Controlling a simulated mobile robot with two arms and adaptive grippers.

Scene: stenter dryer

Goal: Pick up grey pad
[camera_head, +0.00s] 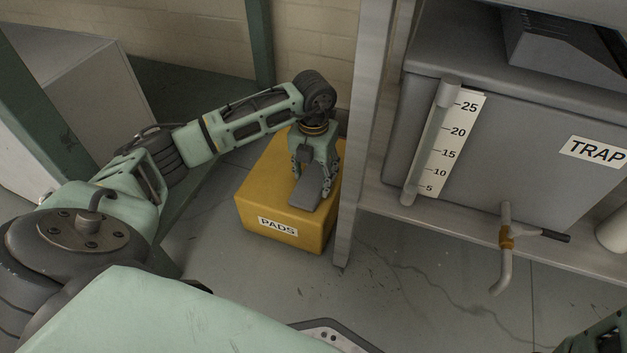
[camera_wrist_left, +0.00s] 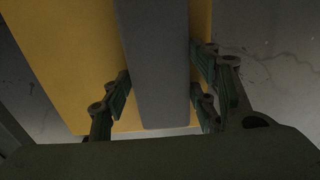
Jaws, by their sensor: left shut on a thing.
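The grey pad (camera_head: 304,198) is a flat dark slab at the top of the yellow box (camera_head: 284,211) labelled PADS. My left gripper (camera_head: 312,183) points down over the box and is shut on the pad, with fingers on both sides of it. In the left wrist view the pad (camera_wrist_left: 160,60) runs between the fingers (camera_wrist_left: 160,88), with the yellow box (camera_wrist_left: 70,60) behind it. I cannot tell whether the pad touches the box top. My right gripper does not show; only a small part of my right arm is in the lower right corner.
A grey-white post (camera_head: 361,140) stands just right of the box. Beyond it is a grey tank (camera_head: 520,130) labelled TRAP, with a level gauge (camera_head: 447,150) and a drain valve (camera_head: 507,238). A brick wall (camera_head: 200,30) is behind. The floor (camera_head: 410,290) in front is clear.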

